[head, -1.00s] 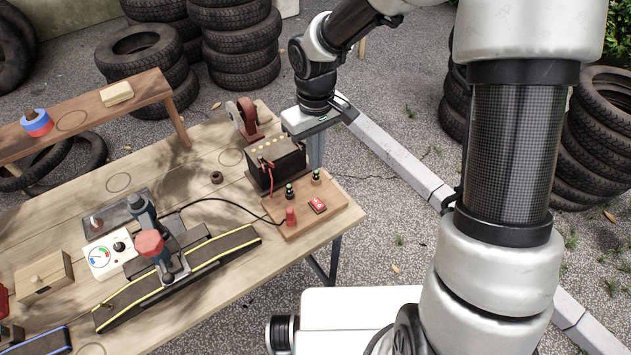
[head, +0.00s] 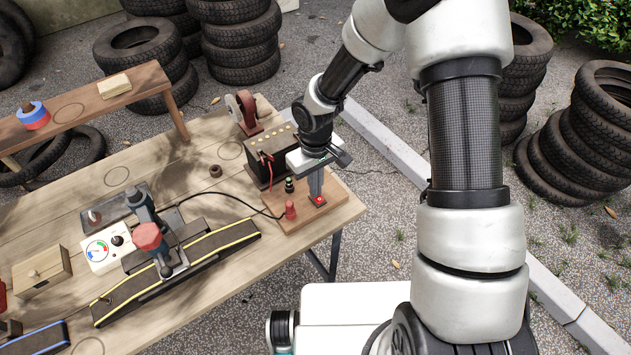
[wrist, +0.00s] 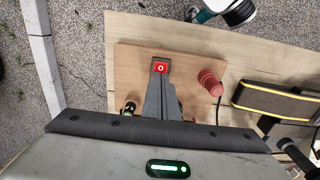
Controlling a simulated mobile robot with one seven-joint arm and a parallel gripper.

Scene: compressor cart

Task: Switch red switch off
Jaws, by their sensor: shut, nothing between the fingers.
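The red switch (head: 318,200) sits on a small wooden board (head: 290,222) at the right end of the workbench. In the wrist view its red face (wrist: 161,68) carries a white round mark. My gripper (head: 317,192) is shut and empty, pointing down over the switch. In the wrist view the closed fingertips (wrist: 161,74) reach the near edge of the switch. I cannot tell whether they touch it. The fingers hide part of the switch in the head view.
On the board, a red knob (head: 290,210) stands beside the switch, with a black-and-green post (head: 289,185) behind it. A black battery (head: 270,155) stands close behind.

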